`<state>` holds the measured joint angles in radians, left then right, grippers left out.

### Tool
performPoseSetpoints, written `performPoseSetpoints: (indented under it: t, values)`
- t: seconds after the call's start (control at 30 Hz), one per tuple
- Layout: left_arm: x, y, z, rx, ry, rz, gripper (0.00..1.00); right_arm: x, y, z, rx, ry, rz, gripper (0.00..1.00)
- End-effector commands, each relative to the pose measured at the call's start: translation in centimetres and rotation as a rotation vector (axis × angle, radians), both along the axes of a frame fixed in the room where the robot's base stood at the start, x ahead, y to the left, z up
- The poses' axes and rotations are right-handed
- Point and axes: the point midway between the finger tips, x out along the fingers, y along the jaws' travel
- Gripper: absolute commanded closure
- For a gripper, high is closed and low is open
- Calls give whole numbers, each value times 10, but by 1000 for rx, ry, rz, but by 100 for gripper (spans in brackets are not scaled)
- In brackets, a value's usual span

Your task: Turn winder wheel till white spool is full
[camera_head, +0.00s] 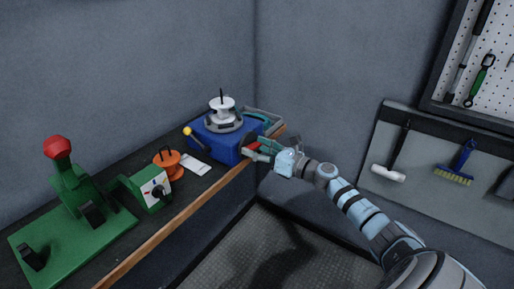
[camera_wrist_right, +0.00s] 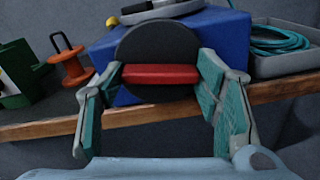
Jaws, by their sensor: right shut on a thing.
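The blue winder box (camera_head: 225,145) stands on the bench by the corner. The white spool (camera_head: 222,104) sits on its top on a grey round base, with a black pin standing up from it. The winder wheel is a dark disc (camera_wrist_right: 157,42) on the box's face, with a red grip bar (camera_wrist_right: 160,74) across it, lying level. My right gripper (camera_head: 262,151) is at the wheel, its two fingers closed on the ends of the red bar. How much is wound on the white spool is too small to tell. My left gripper is out of view.
An orange spool (camera_head: 169,164) and a white card (camera_head: 196,165) lie left of the winder. A yellow-knobbed lever (camera_head: 187,131) sticks out by the box. A grey tray (camera_wrist_right: 285,69) with teal cord is on its right. A green press (camera_head: 75,200) stands at left.

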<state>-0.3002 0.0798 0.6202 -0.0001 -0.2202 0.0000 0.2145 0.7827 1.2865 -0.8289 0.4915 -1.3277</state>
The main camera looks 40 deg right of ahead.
Motion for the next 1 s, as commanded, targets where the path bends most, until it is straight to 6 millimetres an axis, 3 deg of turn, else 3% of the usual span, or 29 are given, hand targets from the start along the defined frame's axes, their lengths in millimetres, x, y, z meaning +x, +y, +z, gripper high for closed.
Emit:
performPoseSetpoints:
  t: [1.0]
  values:
    - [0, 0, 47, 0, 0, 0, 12, 0, 0, 2, 913, 275, -1, 70]
